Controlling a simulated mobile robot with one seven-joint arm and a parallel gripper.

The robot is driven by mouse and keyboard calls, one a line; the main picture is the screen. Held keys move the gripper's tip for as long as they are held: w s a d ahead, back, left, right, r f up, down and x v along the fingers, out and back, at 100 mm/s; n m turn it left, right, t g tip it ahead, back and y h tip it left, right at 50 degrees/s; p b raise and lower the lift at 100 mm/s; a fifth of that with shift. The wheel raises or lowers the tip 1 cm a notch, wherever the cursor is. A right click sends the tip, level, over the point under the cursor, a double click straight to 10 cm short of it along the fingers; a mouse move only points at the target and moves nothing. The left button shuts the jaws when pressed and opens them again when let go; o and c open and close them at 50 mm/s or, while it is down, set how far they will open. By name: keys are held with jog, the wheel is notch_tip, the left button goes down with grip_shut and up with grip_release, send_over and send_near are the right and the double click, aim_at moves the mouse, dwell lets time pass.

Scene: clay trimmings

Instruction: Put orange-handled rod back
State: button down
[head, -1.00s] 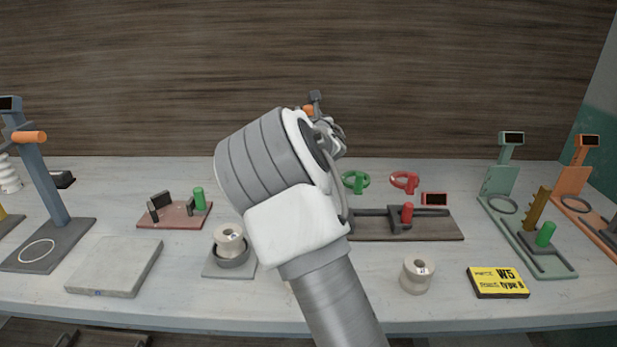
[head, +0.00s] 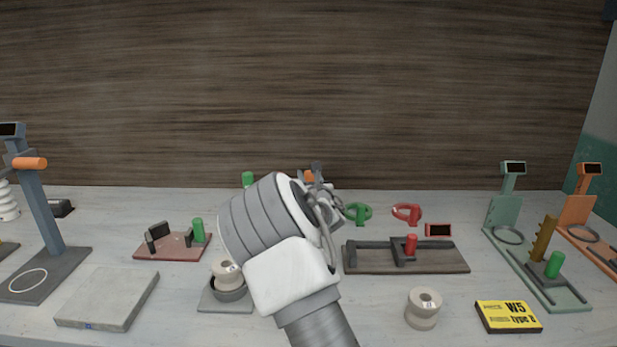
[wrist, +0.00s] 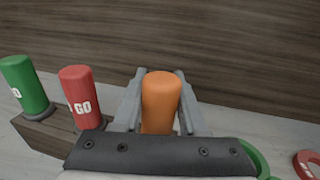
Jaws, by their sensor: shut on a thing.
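The orange handle (wrist: 161,103) of the rod stands between my gripper's two fingers (wrist: 160,108) in the wrist view, and my gripper is shut on it. In the head view the orange handle (head: 309,176) shows at my gripper (head: 318,190), near the back of the table. The rod below the handle is hidden. A green handle (wrist: 23,84) and a red handle (wrist: 80,97) marked "GO" stand at a brown block (wrist: 55,135) left of my gripper. In the head view the green handle (head: 247,179) shows behind my arm. Whether the block has a free place is hidden.
A green ring (head: 358,213) and a red ring (head: 407,213) stand right of my gripper, behind a dark fixture (head: 440,258). A pink fixture (head: 165,252), a grey slab (head: 108,297) and spools (head: 424,305) stand nearer. A wood-grained wall (head: 430,90) closes the back.

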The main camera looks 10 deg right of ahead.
jog(key=shift+f, duration=0.2)
jog(key=shift+c, duration=2.3)
grip_release()
